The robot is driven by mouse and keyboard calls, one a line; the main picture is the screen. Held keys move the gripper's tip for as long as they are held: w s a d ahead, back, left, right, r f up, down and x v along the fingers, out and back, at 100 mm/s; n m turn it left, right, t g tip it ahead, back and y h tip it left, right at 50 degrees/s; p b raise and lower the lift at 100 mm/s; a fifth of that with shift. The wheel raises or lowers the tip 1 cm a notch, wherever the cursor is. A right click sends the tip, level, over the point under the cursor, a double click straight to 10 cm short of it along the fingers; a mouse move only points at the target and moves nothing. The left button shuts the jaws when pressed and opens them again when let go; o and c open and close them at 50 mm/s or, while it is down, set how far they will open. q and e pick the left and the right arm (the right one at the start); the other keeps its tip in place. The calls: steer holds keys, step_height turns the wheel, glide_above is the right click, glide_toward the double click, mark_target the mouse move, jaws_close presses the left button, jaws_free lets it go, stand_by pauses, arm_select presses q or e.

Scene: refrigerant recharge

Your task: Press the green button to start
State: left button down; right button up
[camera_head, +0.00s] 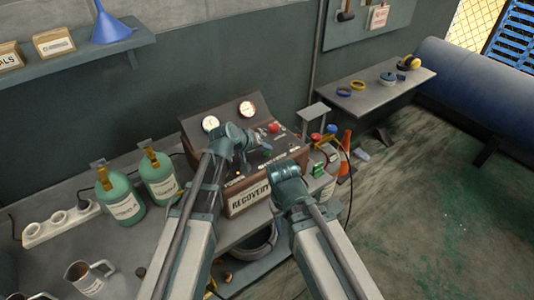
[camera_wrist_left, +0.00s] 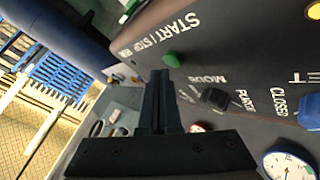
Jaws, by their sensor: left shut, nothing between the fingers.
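The green button (camera_wrist_left: 172,59) sits under the "START / STOP" lettering on the dark panel in the left wrist view. My left gripper (camera_wrist_left: 160,74) is shut and empty. Its tips appear just below the button in that view; I cannot tell whether they touch it. In the head view the left gripper (camera_head: 259,140) is over the sloped panel of the recovery machine (camera_head: 248,198).
A black mode knob (camera_wrist_left: 215,98) and a blue knob (camera_wrist_left: 310,116) are on the panel near the button. Two gauges, one at the machine's top (camera_head: 248,109), face out. Green bottles (camera_head: 121,201) stand left on the bench. An orange cone (camera_head: 345,150) is to the right.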

mark_target(265, 157)
stand_by(0.5)
arm_select(q)
steer(key=shift+f+b, duration=0.45)
steer(key=shift+f, duration=0.1)
stand_by(0.4)
steer(key=shift+r+p, duration=0.45)
steer(key=shift+r, duration=0.15)
step_height(265, 157, up, 6)
steer(key=p, duration=0.6)
stand_by(0.3)
